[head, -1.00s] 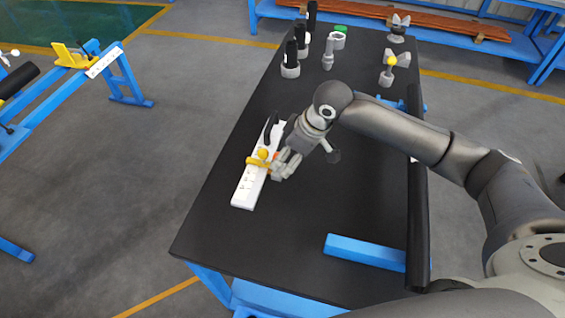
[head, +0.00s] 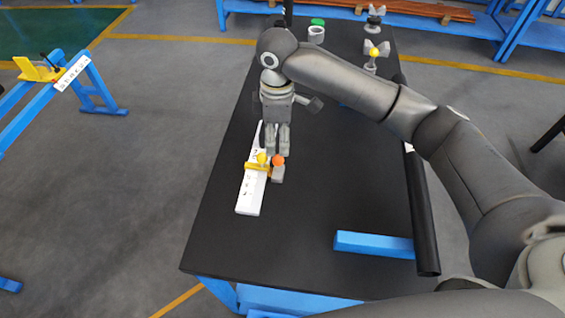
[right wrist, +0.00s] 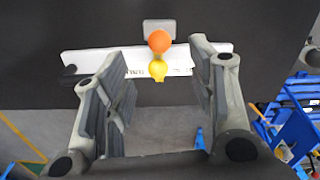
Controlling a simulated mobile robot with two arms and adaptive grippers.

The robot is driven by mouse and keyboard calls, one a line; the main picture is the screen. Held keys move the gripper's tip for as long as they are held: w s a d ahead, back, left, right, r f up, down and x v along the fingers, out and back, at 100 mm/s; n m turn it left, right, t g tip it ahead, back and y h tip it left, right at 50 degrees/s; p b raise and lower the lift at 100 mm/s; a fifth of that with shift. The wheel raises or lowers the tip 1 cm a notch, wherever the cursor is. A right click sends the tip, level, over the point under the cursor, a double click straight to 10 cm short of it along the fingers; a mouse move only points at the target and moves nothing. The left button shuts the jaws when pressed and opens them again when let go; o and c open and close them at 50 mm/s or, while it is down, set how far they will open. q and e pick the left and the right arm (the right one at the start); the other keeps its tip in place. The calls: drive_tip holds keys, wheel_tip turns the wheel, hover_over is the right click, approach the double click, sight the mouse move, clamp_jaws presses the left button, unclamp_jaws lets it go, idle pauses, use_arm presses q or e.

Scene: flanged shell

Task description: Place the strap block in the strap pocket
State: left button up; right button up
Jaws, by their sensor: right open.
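A white strip (head: 250,192) with printed marks lies on the black table; it also shows in the right wrist view (right wrist: 90,62). A yellow piece with a yellow ball (head: 262,158) sits across it, also in the right wrist view (right wrist: 158,70). A small grey block (head: 277,175) with an orange ball (head: 278,160) stands close against the strip's right side. I cannot tell which piece is the strap block; no pocket can be made out. My right gripper (head: 277,148) is open beside the balls, its fingers pointing down. In the right wrist view its fingers (right wrist: 160,62) are apart and empty.
A blue bar (head: 373,244) lies at the table's front right, and a long black tube (head: 422,215) runs along the right edge. Grey parts, one with a yellow ball (head: 375,54), stand at the back. A blue stand with a yellow saddle (head: 36,70) is at left.

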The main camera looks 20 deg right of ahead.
sight(278, 157)
drive_tip(key=shift+d+f, duration=0.15)
drive_tip(key=shift+f, duration=0.2)
drive_tip(key=f, duration=0.3)
drive_tip(key=shift+s+d+f+p, duration=0.2)
drive_tip(key=shift+f+p, duration=0.1)
drive_tip(key=shift+f, duration=0.1)
drive_tip(key=shift+w+f, duration=0.1)
drive_tip(key=shift+f, duration=0.2)
drive_tip(key=shift+a+f, duration=0.1)
drive_tip(key=shift+f, duration=0.2)
drive_tip(key=f, duration=0.2)
drive_tip(key=f+p, duration=0.1)
drive_tip(key=f, duration=0.1)
drive_tip(key=shift+w+a+f, duration=0.1)
drive_tip(key=shift+a+f, duration=0.05)
drive_tip(key=shift+a, duration=0.05)
drive_tip(key=shift+f, duration=0.35)
use_arm(q)
drive_tip(key=shift+s+d+r, duration=0.3)
drive_tip(key=shift+d+r, duration=0.1)
drive_tip(key=shift+r, duration=0.15)
drive_tip(key=shift+s+d+r, duration=0.3)
drive_tip(key=shift+d+r, duration=0.05)
drive_tip(key=shift+r, duration=0.15)
drive_tip(key=shift+s, duration=0.1)
use_arm(e)
drive_tip(key=shift+c, duration=0.3)
